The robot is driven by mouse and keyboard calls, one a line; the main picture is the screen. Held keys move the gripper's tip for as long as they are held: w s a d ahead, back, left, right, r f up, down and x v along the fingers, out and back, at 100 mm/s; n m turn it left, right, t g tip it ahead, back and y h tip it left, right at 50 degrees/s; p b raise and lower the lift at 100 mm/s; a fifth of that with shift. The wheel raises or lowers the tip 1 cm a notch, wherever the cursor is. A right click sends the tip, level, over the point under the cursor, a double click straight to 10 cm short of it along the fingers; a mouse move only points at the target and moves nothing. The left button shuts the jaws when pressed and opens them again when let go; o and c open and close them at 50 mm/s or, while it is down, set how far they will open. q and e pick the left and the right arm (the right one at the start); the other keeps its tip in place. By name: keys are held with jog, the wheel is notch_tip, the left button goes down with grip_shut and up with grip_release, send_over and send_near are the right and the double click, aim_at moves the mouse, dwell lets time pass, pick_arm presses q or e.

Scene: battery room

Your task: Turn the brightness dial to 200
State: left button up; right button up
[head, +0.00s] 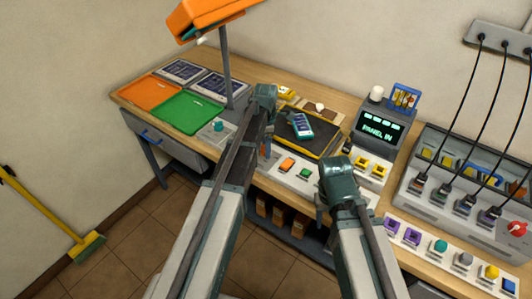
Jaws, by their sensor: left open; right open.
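No dial with a readable brightness label or number shows in the head view. Another teal knob (441,245) is on the white strip at the right, and a red knob (516,228) is at the far right. My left gripper (264,92) is above the middle of the bench, right of the lamp post, open and apparently empty. My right gripper (338,172) is open over the bench's front part, left of the yellow-black connectors. Its fingertips are hard to see.
An orange lamp head (207,17) hangs above the bench (228,64). Orange (150,92) and green (188,118) trays lie at the left. A phone-like device (301,125) rests on a black mat (322,141). A display unit (378,128) reads "PANEL IN". Cables hang over the charger rack (432,205).

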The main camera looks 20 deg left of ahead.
pick_arm(q)
jog(key=shift+f, duration=0.2)
grip_shut()
dwell(0.4)
jog(key=m, duration=0.5)
jog(key=shift+m, duration=0.4)
jog(key=m, duration=0.5)
jog(key=shift+m, duration=0.4)
